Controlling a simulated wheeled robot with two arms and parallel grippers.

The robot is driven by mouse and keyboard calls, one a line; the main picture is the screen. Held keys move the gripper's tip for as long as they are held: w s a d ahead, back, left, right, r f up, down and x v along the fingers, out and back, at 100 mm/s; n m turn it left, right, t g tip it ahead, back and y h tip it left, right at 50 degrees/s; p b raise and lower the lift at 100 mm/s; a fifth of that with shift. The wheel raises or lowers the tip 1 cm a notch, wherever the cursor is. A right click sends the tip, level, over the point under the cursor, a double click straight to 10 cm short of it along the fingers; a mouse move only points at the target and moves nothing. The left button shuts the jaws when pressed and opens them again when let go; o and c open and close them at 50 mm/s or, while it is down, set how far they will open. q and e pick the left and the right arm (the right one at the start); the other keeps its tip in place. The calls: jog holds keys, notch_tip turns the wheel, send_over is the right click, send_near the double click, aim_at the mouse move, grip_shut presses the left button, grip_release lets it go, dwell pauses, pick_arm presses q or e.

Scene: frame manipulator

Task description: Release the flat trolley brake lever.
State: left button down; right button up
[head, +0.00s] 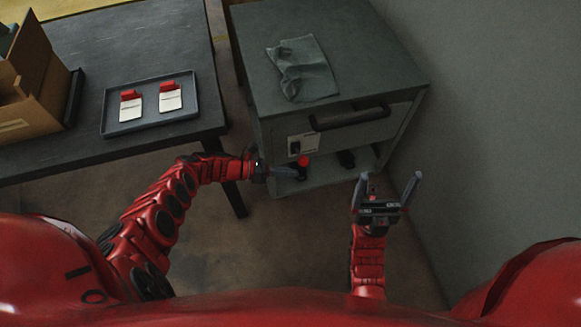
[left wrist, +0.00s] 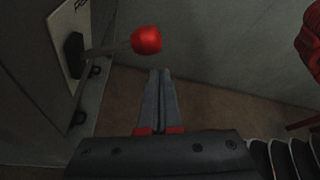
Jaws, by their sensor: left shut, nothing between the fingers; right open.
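The brake lever has a red knob (head: 304,160) and sits low on the front of the grey trolley (head: 340,60). In the left wrist view the red knob (left wrist: 147,40) is on a grey rod that sticks out to the right from a black pivot (left wrist: 74,55) on a pale plate. My left gripper (head: 294,173) is shut and empty, close beside the knob in the head view. In the left wrist view its fingertips (left wrist: 161,72) are just below the knob, with a gap in the picture. My right gripper (head: 390,180) is open and empty, in front of the trolley's right side.
A grey cloth (head: 301,68) lies on the trolley top. A dark handle (head: 349,116) juts from its front. A table (head: 60,165) at left bears a tray (head: 150,127) with two red-and-white items and a cardboard box (head: 30,75). A grey wall (head: 490,120) stands at right.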

pick_arm(q)
jog(key=s+a+r+p, duration=0.1)
jog(key=s+a, duration=0.1)
jog(key=a, duration=0.8)
jog(key=shift+s+a+r, duration=0.15)
jog(key=shift+s+a, duration=0.05)
jog(key=shift+a, duration=0.1)
